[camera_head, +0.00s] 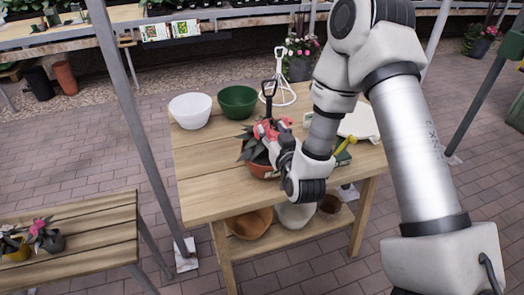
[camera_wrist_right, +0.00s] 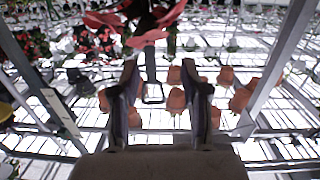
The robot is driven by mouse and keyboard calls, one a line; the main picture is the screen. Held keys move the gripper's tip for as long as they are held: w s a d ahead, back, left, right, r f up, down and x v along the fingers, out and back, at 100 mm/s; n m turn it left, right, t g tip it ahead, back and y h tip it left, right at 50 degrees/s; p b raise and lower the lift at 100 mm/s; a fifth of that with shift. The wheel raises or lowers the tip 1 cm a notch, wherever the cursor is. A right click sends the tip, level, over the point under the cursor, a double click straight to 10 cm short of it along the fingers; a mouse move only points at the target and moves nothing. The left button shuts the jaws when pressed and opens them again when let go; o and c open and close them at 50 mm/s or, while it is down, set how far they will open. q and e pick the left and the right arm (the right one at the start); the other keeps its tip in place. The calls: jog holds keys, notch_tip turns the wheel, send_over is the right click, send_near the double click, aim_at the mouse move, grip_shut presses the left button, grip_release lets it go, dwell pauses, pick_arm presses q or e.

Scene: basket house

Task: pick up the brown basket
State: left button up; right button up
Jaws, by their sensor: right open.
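A brown, rounded basket or bowl (camera_head: 250,222) sits on the lower shelf of the wooden table, partly hidden under the tabletop. My right gripper (camera_head: 272,137) is above the tabletop, beside a potted plant with red flowers, well above the brown basket. In the right wrist view my right gripper (camera_wrist_right: 161,105) shows its two fingers apart with nothing held between them. Whether it touches the plant cannot be told. My left gripper is not in view.
A white bowl (camera_head: 190,110) and a green bowl (camera_head: 238,101) stand at the table's back left. A terracotta pot (camera_head: 263,171) holds the plant near the gripper. A pale container (camera_head: 296,215) shares the lower shelf. The tabletop's left front is clear.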

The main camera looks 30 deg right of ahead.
aim_at(270, 106)
jog(key=r, duration=0.1)
jog(key=w+d+r, duration=0.1)
jog(key=r+t+h, duration=0.1)
jog(key=shift+w+d+m+p, duration=0.3)
jog(key=p+x, duration=0.2)
jog(key=x, duration=0.3)
jog(key=shift+w+d, duration=0.1)
jog(key=shift+w, duration=0.15)
jog(key=shift+w+f, duration=0.15)
jog(key=shift+w, duration=0.2)
jog(key=shift+d+f, duration=0.1)
jog(key=shift+d, duration=0.1)
grip_shut()
